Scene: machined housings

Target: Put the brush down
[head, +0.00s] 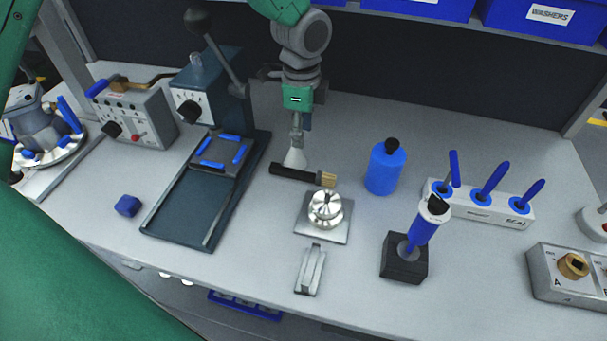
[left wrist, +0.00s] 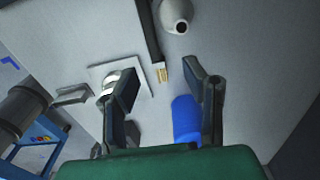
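The brush (head: 293,173) has a black handle and short tan bristles at its right end. It appears to lie on the bench just behind the silver turned part (head: 326,208) on its square plate. In the left wrist view, the brush (left wrist: 149,32) lies beyond my fingers, clear of them. My left gripper (head: 300,122) points down above the bench, behind the brush handle. The left wrist view shows its fingers (left wrist: 165,85) apart with nothing held between them. My right gripper is not in view.
A pale cone-shaped thing (head: 296,158) stands just behind the brush handle. A blue bottle (head: 385,168) stands to the right. A blue-handled tool in a black block (head: 404,262) stands at front right. A lever press (head: 207,95) is on the left. Blue bins (head: 546,15) hang above.

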